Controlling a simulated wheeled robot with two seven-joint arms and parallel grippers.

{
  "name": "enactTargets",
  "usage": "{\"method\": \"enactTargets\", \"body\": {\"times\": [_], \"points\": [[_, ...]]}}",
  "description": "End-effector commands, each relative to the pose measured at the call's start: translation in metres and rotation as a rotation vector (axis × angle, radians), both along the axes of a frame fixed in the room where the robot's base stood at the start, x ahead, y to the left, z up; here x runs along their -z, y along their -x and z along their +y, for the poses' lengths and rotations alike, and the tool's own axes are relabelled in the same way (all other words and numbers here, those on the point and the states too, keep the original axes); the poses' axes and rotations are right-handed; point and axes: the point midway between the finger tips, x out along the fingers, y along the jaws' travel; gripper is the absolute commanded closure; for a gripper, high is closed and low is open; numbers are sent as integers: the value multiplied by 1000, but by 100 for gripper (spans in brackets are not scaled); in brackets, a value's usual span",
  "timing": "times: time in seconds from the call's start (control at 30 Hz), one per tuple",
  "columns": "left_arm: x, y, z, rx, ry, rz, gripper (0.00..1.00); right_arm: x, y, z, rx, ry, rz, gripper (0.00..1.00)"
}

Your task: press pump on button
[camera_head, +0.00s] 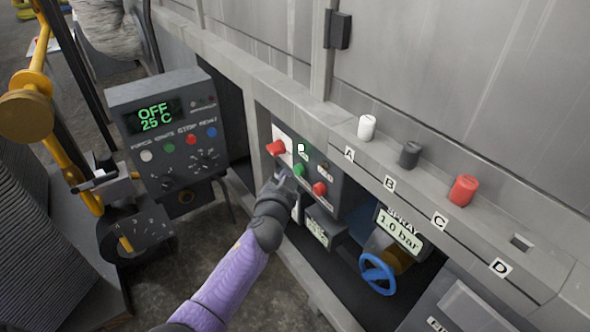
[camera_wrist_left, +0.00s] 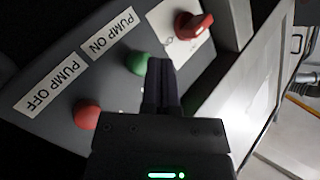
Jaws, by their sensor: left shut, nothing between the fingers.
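The green pump on button (camera_head: 298,170) sits on a dark panel (camera_head: 329,170) in the recess. It also shows in the left wrist view (camera_wrist_left: 137,62), near the "PUMP ON" label (camera_wrist_left: 111,34). The red pump off button (camera_head: 319,189) sits to its right in the head view; it also shows in the left wrist view (camera_wrist_left: 87,115). My left gripper (camera_head: 284,174) is shut and empty, its tips close beside the green button. In the left wrist view its fingers (camera_wrist_left: 162,68) appear just right of the button. I cannot tell whether they touch it. My right gripper is out of view.
A red rotary knob (camera_head: 276,147) on a white plate is close left of the gripper. A blue handwheel (camera_head: 378,273) is lower right. A control box (camera_head: 165,135) reading "OFF 25 C" stands left. White, grey and red containers line the ledge above.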

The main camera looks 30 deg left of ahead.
Motion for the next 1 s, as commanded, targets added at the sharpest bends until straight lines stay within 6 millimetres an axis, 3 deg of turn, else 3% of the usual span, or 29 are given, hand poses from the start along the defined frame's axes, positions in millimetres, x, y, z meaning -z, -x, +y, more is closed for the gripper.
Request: {"method": "enactTargets", "body": {"times": [0.33, 0.8, 1.0], "points": [[-1, 4, 2, 0, 0, 0, 100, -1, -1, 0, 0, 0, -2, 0], [-1, 45, 19, -1, 0, -1, 100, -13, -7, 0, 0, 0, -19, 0], [0, 48, 20, 1, 0, -1, 100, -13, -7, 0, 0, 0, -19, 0]]}}
